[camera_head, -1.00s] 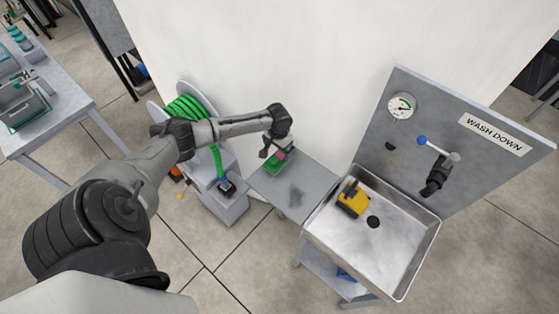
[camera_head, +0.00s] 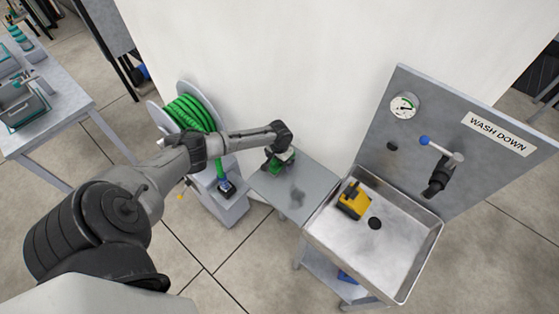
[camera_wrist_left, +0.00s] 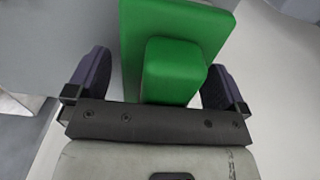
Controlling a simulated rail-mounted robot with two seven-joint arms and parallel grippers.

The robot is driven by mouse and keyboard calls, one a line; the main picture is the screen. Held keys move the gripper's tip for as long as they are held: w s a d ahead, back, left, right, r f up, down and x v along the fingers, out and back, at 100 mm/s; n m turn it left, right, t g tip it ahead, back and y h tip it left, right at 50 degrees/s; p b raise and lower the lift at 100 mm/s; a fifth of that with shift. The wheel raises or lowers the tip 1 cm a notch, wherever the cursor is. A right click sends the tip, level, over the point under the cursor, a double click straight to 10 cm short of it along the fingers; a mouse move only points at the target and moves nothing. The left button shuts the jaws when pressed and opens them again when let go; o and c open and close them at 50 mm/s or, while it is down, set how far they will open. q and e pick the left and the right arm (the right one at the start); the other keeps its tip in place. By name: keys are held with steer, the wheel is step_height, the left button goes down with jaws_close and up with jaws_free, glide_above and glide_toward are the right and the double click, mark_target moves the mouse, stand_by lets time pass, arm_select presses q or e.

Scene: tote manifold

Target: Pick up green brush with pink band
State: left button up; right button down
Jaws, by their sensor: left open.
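The green brush (camera_head: 273,166) sits on the grey side shelf left of the sink. In the left wrist view the brush (camera_wrist_left: 172,72) shows as a wide green block with a narrower green grip on it. My left gripper (camera_head: 280,162) is down over the brush and covers much of it in the head view. In the wrist view, my left gripper's two dark fingers (camera_wrist_left: 160,85) are open, one on each side of the grip, with a gap visible at least on the left. The pink band is hidden now. My right gripper is not in view.
The grey shelf (camera_head: 312,184) has a dark smudge on its bare part. The steel sink (camera_head: 405,273) holds a yellow object (camera_head: 353,200). A green hose reel (camera_head: 190,112) stands left of the shelf, and a white wall rises close behind.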

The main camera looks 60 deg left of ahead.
arm_select(q)
steer(key=c, duration=1.1)
steer(key=shift+o, duration=0.2)
step_height(320, 180, up, 5)
steer(key=shift+d+f+p, duration=0.1)
steer(key=shift+d+p, duration=0.05)
steer(key=shift+p, duration=0.35)
steer(key=w+d+r, duration=0.3)
steer(key=d+r, duration=0.3)
steer(key=d, duration=0.5)
steer(key=shift+w+r+p, duration=0.15)
steer(key=shift+w+p, duration=0.1)
steer(key=shift+p, duration=0.15)
